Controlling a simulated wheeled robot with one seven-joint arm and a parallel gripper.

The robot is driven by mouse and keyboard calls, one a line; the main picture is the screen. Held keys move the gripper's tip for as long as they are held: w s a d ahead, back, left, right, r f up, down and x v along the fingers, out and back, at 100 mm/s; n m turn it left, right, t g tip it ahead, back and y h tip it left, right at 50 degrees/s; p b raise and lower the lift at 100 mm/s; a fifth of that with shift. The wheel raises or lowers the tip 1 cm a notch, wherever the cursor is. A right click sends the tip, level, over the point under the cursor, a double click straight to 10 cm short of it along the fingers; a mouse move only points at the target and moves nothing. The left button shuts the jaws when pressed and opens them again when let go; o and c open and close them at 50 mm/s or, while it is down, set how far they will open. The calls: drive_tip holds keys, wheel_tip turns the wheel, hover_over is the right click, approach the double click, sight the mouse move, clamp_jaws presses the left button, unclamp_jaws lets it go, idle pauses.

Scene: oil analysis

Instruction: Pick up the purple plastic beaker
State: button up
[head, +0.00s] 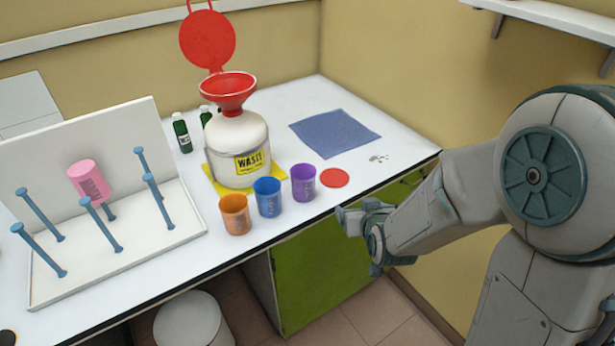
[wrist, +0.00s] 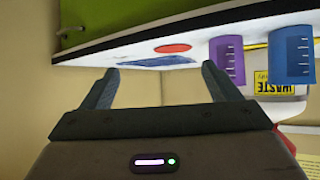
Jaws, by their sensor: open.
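The purple plastic beaker (head: 303,183) stands on the white bench near its front edge, right of the blue beaker (head: 267,197) and left of a red disc (head: 334,178). My gripper (head: 350,212) is in front of the bench edge, right of the purple beaker and apart from it. In the wrist view my gripper (wrist: 158,80) is open and empty, its two fingers spread. That view appears upside down and shows the purple beaker (wrist: 227,62) beyond the right finger, with the blue beaker (wrist: 292,52) beside it.
An orange beaker (head: 235,214) stands left of the blue one. A waste container (head: 240,150) with a red funnel (head: 228,90) stands behind the beakers. A blue mat (head: 335,133) lies behind the disc. A peg rack (head: 130,245) holds a pink beaker (head: 90,180) at left.

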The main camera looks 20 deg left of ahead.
drive_tip(key=a+f+n+t+y, duration=0.1)
drive_tip(key=a+f+t+y, duration=0.15)
drive_tip(key=a, duration=0.35)
drive_tip(key=t+y+b, duration=0.2)
drive_tip(key=t+b, duration=0.1)
drive_tip(key=b, duration=0.1)
approach(306, 192)
drive_tip(key=w+b, duration=0.1)
drive_tip(key=b, duration=0.1)
drive_tip(key=w+a+b, duration=0.1)
drive_tip(key=b, duration=0.1)
drive_tip(key=shift+f, duration=0.25)
drive_tip(key=shift+b, duration=0.55)
drive_tip(key=x, duration=0.2)
drive_tip(key=p+x, duration=0.1)
drive_tip(key=x, duration=0.2)
drive_tip(key=shift+w+a+r, duration=0.1)
drive_tip(key=shift+r, duration=0.1)
drive_tip(key=shift+p+x, duration=1)
drive_tip(key=shift+x, duration=1.9)
drive_tip(key=c, duration=1.1)
